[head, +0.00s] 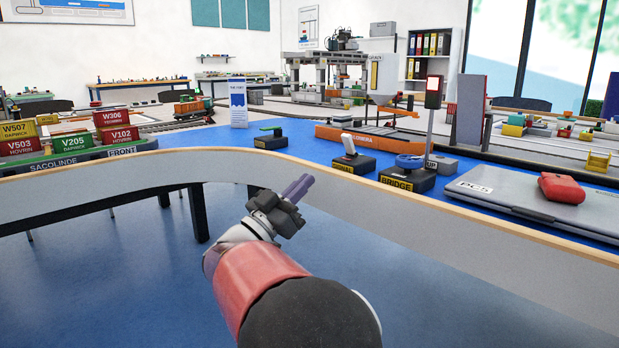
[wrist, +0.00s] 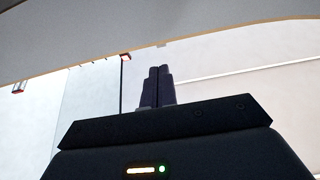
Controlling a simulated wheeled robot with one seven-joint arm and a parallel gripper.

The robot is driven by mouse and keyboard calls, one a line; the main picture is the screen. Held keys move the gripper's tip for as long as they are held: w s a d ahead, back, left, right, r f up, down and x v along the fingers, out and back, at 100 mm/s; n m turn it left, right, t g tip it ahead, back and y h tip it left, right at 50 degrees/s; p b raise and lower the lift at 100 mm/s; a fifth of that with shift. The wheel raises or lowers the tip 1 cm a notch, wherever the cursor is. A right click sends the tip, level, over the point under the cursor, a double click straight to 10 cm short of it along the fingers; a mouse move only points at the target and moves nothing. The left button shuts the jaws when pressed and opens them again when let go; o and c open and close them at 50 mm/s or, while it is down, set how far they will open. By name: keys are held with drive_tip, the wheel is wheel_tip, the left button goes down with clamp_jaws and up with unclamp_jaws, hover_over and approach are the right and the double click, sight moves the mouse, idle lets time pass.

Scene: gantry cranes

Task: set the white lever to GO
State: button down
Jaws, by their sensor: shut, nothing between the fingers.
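The white lever (head: 348,144) stands on a dark base with a yellow label (head: 343,169), on the blue table past the raised wooden rim. The label's words are too small to read surely. My gripper (head: 299,187) is shut and empty, in front of the table's rim, nearer to me and lower left of the lever, apart from it. In the wrist view my gripper's fingers (wrist: 158,82) are together and point up the picture. The lever is not seen in the wrist view.
Left of the lever stands a green-handled control (head: 271,138). Right of it are a blue knob on a base labelled BRIDGE (head: 408,179), a signal post (head: 431,120) and a grey laptop (head: 530,196) with a red object (head: 561,188). The wooden rim (head: 330,187) lies between my gripper and the controls.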

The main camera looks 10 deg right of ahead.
sight(346, 141)
drive_tip(key=p+x, duration=0.1)
drive_tip(key=x, duration=1.1)
drive_tip(key=shift+s, duration=0.1)
